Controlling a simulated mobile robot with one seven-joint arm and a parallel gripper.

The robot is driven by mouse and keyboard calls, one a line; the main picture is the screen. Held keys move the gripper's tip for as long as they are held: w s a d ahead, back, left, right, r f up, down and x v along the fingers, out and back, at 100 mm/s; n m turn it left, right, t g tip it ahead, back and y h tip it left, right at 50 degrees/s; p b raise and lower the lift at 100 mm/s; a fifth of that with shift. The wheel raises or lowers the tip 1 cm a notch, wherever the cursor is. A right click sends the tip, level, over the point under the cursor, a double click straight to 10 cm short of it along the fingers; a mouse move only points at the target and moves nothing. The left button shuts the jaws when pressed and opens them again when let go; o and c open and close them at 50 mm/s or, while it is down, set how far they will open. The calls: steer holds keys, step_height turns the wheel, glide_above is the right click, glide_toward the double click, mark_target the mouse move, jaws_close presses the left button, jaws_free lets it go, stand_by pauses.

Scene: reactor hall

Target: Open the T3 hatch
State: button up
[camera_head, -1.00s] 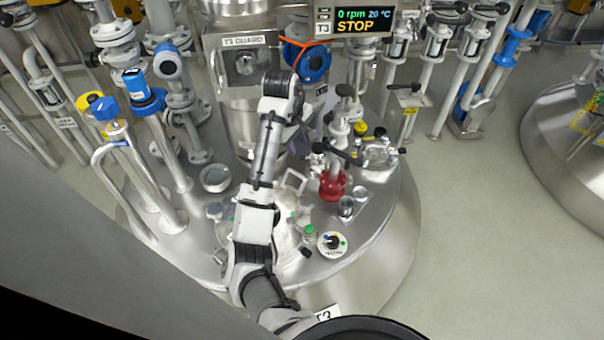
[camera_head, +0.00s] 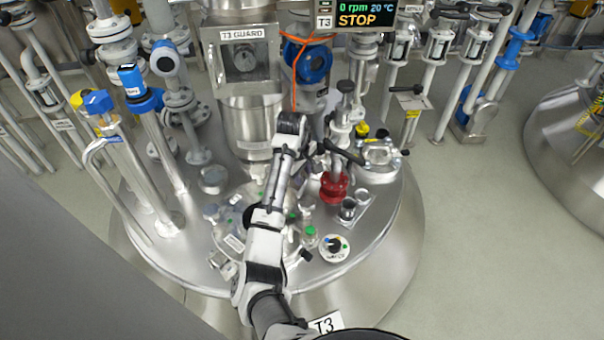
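The T3 hatch (camera_head: 229,221) is a round metallic lid with clamp knobs around its rim, on top of the steel T3 vessel (camera_head: 385,222). It looks closed, but my arm covers much of its middle and right side. My arm (camera_head: 265,245) reaches up from the bottom edge across the hatch and bends near the orange cable. The end of my arm is behind or beside its upper links, over the right part of the lid. The fingers of my gripper cannot be made out, nor whether they touch anything.
A red valve (camera_head: 334,187) and a sight-glass fitting (camera_head: 380,155) stand right of the hatch. The T3 guard box (camera_head: 243,62) and a blue-flanged pipe (camera_head: 311,64) stand behind. The T3 display (camera_head: 355,14) reads 0 rpm, 20 °C, STOP. Floor at right is clear.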

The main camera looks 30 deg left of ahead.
steer(key=shift+f, duration=0.15)
steer(key=shift+c, duration=0.2)
jaws_close()
steer(key=shift+d, duration=0.1)
